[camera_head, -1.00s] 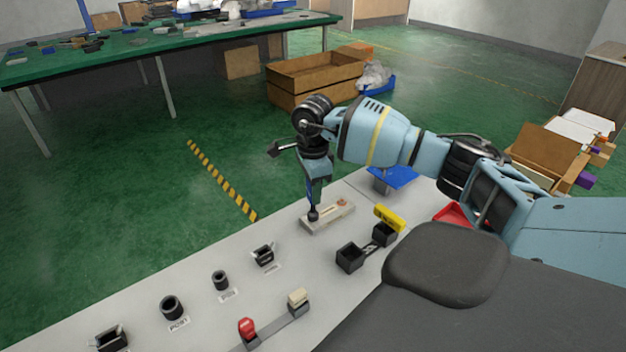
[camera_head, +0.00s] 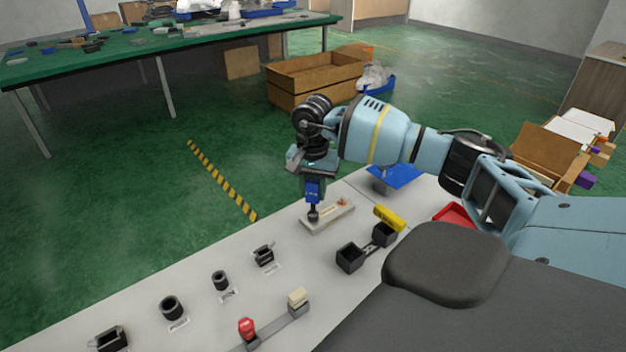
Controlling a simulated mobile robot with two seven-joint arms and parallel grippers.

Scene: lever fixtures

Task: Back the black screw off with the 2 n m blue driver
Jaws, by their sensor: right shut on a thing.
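My right gripper (camera_head: 313,180) points down over the bench and is shut on the blue driver (camera_head: 313,190). The driver stands about upright, and its dark lower end (camera_head: 313,214) is at the left end of a small pale plate (camera_head: 338,214). The black screw cannot be made out under the driver's tip. A small copper-coloured screw head (camera_head: 342,201) shows at the plate's right end. My left gripper is not in view.
On the grey bench (camera_head: 215,315) stand black sockets (camera_head: 171,307), two black boxes (camera_head: 350,257), a yellow block (camera_head: 389,218), a red knob (camera_head: 247,326) and a cream knob (camera_head: 297,297). A blue tray (camera_head: 398,177) and a red tray (camera_head: 453,214) lie to the right.

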